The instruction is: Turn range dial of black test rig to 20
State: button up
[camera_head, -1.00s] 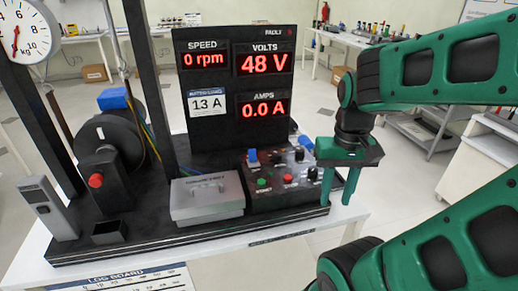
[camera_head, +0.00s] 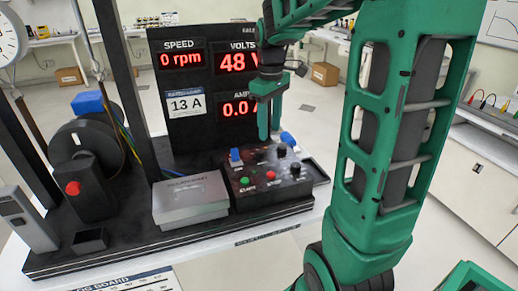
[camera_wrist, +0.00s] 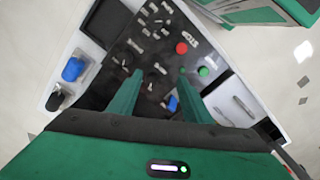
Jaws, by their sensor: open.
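The black test rig (camera_head: 290,208) stands on a white table, with a sloped control panel (camera_head: 258,194) at its right end. The panel carries a green button (camera_head: 245,181), a red button (camera_head: 271,175), a blue switch (camera_head: 235,155) and black knobs, including one at the right (camera_head: 295,168). I cannot tell which knob is the range dial or read its scale. My gripper (camera_head: 268,128) is open and points down above the back of the panel. In the wrist view, its fingers (camera_wrist: 159,72) spread over the panel with nothing clearly held between them.
The display board (camera_head: 185,130) stands behind the panel, reading 0 rpm and 48 V; my arm partly covers it. A grey box (camera_head: 188,200) sits left of the panel. A blue plug-like part (camera_wrist: 72,68) and a black one lie beside the panel in the wrist view.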

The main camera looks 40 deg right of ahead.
jog(key=n, duration=0.2)
send_over(259, 151)
notch_tip(259, 151, down, 11)
jog(key=shift+s+f, duration=0.1)
dwell(0.4)
